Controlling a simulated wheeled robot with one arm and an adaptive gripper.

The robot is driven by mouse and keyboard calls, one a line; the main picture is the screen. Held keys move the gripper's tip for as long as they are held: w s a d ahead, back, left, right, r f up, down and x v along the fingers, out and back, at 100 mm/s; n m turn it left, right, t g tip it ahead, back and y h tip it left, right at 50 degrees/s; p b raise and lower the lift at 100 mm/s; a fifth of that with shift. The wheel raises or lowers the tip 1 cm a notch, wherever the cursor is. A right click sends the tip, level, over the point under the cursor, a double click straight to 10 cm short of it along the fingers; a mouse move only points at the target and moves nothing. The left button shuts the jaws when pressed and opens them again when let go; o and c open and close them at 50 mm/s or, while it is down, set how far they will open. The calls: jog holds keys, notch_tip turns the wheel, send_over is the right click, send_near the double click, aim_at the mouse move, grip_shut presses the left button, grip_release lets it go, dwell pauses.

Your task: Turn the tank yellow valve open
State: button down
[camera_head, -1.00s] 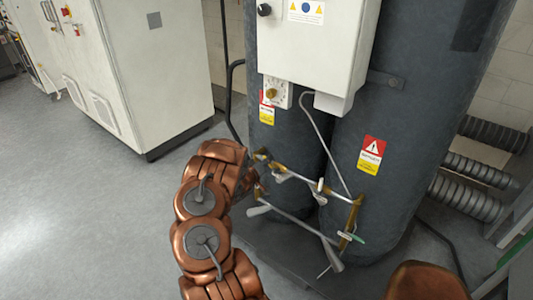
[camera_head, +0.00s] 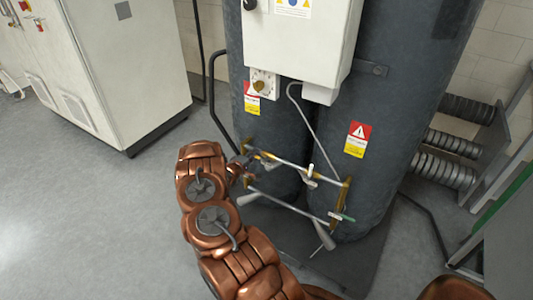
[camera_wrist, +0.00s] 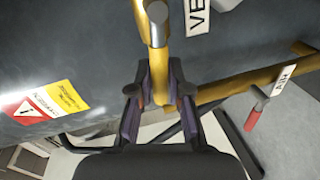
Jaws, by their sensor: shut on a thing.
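In the wrist view, a yellow valve part (camera_wrist: 166,82) with a round grey metal end (camera_wrist: 157,14) comes down between the fingers of my gripper (camera_wrist: 155,88), which are shut on it. In the head view, my gripper (camera_head: 242,166) is at the left end of the pipework (camera_head: 290,164) low on the front of the dark tanks (camera_head: 358,195). The grip itself is too small to make out there. Whether the valve is turned cannot be told.
A white control box (camera_head: 300,40) hangs above the pipework. A white cabinet (camera_head: 120,60) stands back left. The grey floor (camera_head: 80,220) at left is clear.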

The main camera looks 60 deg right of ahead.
jog(key=shift+s+f, duration=0.1)
jog(key=shift+f, duration=0.15)
jog(key=c, duration=1.1)
grip_release()
jog(key=shift+r, duration=0.1)
jog(key=shift+a, duration=0.1)
jog(key=a, duration=0.4)
jog(key=a+r, duration=0.1)
jog(key=a, duration=0.2)
jog(key=a+r, duration=0.1)
jog(key=a, duration=0.3)
jog(key=shift+s+a+r, duration=0.2)
jog(key=shift+s+a, duration=0.05)
jog(key=shift+a, duration=0.05)
jog(key=shift+c, duration=0.3)
